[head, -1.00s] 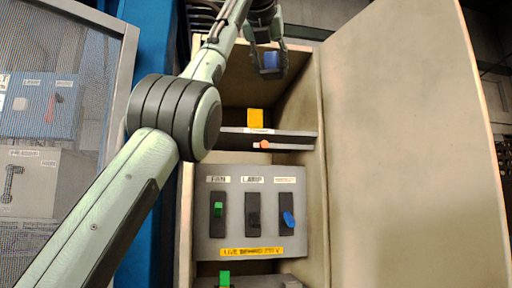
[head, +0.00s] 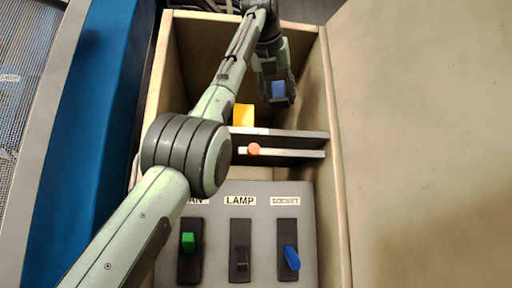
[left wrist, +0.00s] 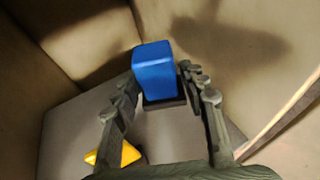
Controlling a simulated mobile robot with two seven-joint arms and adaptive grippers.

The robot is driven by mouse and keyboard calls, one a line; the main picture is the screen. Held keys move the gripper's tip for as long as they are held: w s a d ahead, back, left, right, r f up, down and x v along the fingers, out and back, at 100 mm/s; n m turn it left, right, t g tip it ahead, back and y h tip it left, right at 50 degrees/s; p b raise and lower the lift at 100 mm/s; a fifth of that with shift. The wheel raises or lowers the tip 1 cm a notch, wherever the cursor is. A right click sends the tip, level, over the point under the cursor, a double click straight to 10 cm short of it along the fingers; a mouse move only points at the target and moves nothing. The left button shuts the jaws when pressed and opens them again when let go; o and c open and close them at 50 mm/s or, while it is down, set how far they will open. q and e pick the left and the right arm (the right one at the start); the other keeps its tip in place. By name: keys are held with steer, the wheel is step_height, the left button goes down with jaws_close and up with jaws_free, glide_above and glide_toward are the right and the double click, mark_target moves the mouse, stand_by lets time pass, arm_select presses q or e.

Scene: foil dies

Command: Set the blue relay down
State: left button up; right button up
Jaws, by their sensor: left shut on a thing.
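The blue relay (head: 278,90) is a small blue block on a dark base, held between the fingers of my left gripper (head: 277,99) inside the upper part of the open cabinet (head: 157,80). In the left wrist view the relay (left wrist: 155,72) sits between the two fingers of my left gripper (left wrist: 157,95), tilted slightly. Below it in that view is a pale flat surface (left wrist: 75,125); I cannot tell whether the relay touches it. My right gripper is not in view.
A yellow block (head: 243,114) stands left of the relay, behind a shelf edge (head: 300,136). An orange knob (head: 254,149) sits on a pale bar below. Lower down is a grey panel (head: 265,203) with green, black and blue switches. The cabinet door (head: 420,130) stands open at right.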

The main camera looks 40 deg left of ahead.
arm_select(q)
steer(key=shift+f, duration=0.35)
step_height(320, 180, down, 5)
steer(key=shift+s+f, duration=0.1)
steer(key=shift+f, duration=1.95)
steer(key=o, duration=1)
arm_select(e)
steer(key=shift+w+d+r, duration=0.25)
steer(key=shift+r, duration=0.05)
